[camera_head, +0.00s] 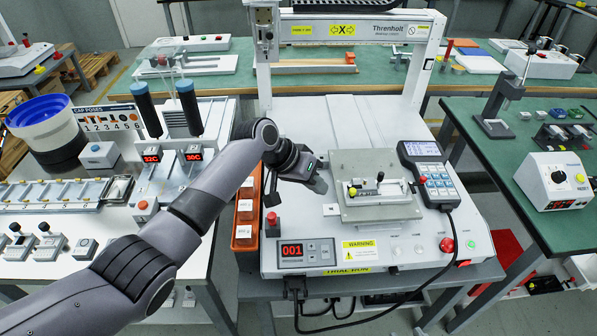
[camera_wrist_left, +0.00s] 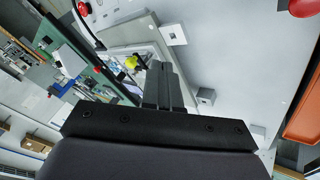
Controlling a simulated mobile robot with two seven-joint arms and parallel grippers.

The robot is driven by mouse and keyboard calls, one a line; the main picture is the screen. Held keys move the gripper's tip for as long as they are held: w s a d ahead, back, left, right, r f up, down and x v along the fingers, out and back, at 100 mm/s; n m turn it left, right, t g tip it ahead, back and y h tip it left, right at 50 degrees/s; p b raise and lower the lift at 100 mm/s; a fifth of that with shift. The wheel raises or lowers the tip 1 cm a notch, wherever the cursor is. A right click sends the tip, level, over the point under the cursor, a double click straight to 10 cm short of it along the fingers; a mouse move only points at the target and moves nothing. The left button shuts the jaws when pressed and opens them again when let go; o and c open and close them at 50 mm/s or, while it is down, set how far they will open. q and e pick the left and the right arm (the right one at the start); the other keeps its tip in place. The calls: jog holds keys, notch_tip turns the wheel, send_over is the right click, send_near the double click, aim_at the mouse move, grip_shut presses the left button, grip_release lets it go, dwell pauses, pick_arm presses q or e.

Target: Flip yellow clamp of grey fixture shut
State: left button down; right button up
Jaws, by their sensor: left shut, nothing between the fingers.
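The grey fixture (camera_head: 340,211) sits on the gantry machine's white bed, right of my left gripper. Its yellow clamp (camera_head: 352,191) is a small spot near the left end of a pale block, with a black knob (camera_head: 380,176) to its right. The picture is too small to tell how far the clamp is swung. My left gripper (camera_head: 318,182) is shut and empty, apart from the fixture at its left side. In the left wrist view, the shut fingers (camera_wrist_left: 163,84) point toward the fixture plate (camera_wrist_left: 130,28), and the yellow clamp (camera_wrist_left: 131,62) shows left of them. My right gripper is out of view.
A handheld controller (camera_head: 428,172) stands right of the fixture. The gantry frame (camera_head: 262,75) rises behind. The white bed between gripper and fixture is mostly clear.

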pick_arm(q)
jog(key=s+a+r+p, duration=0.1)
jog(key=s+a+r, duration=0.1)
jog(key=s+r, duration=0.2)
jog(key=shift+s+a+r, duration=0.15)
jog(key=shift+s+r, duration=0.2)
jog(key=shift+r, duration=1.1)
